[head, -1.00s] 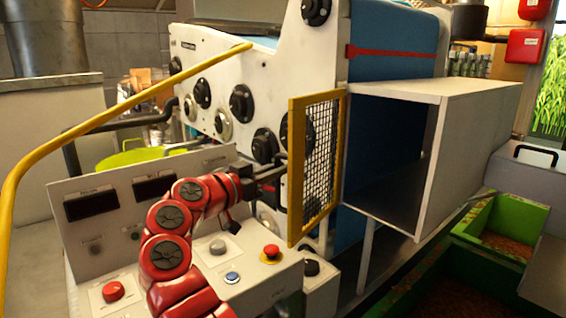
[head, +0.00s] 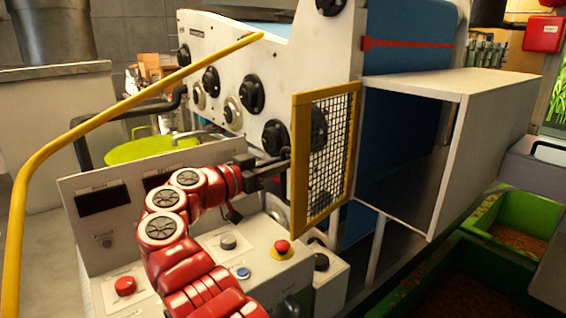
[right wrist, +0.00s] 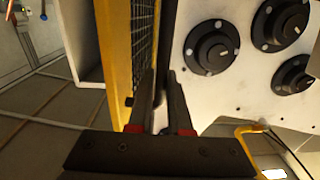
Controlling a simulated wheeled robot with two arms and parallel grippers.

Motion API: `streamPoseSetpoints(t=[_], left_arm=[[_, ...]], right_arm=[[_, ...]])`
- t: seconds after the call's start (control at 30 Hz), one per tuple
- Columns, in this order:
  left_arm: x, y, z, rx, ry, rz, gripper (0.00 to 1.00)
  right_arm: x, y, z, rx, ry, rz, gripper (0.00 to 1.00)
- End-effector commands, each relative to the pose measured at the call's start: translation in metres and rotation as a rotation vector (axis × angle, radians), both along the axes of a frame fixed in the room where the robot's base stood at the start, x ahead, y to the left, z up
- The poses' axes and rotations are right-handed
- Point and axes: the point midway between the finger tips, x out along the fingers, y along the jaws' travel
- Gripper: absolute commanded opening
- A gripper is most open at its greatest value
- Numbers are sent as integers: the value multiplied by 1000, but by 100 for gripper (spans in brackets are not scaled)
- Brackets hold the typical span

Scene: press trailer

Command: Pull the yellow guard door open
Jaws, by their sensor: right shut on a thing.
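The yellow guard door (head: 298,165) is a yellow frame with dark wire mesh. It stands swung out from the open mouth of the white box (head: 490,135), at an angle to it. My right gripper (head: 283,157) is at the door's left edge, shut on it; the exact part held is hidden. In the right wrist view, the gripper's dark fingers (right wrist: 163,100) are close together beside the yellow door frame (right wrist: 115,60). My left gripper is not in view.
A control panel with a red stop button (head: 282,247) lies below my right arm. A yellow rail (head: 110,113) curves up at left. The white machine side carries black knobs (head: 251,94). Green bins (head: 470,265) stand at lower right.

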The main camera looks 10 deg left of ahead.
Motion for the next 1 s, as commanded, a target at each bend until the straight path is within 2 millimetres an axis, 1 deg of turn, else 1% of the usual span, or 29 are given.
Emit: streamPoseSetpoints(t=[0.13, 0.17, 0.2, 0.23, 0.5, 0.63, 0.77, 0.87, 1.0], left_arm=[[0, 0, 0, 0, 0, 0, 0], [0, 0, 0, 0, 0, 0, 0], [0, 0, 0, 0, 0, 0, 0], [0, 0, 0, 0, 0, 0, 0], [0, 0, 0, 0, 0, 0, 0], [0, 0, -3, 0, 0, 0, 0], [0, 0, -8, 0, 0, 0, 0], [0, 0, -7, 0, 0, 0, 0], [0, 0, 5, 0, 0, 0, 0]], right_arm=[[0, -2, 0, -1, -1, -4, 0], [0, -2, 0, -1, -1, -4, 21], [0, -2, 0, -1, -1, -4, 28], [0, -2, 0, -1, -1, -3, 30], [0, 0, 0, -1, 1, -2, 30], [-7, 7, -1, -1, 1, 0, 30], [-26, 23, -2, -2, 1, 0, 30], [-44, 39, 0, -2, 1, 2, 30], [-68, 60, 4, -2, 1, 1, 30]])
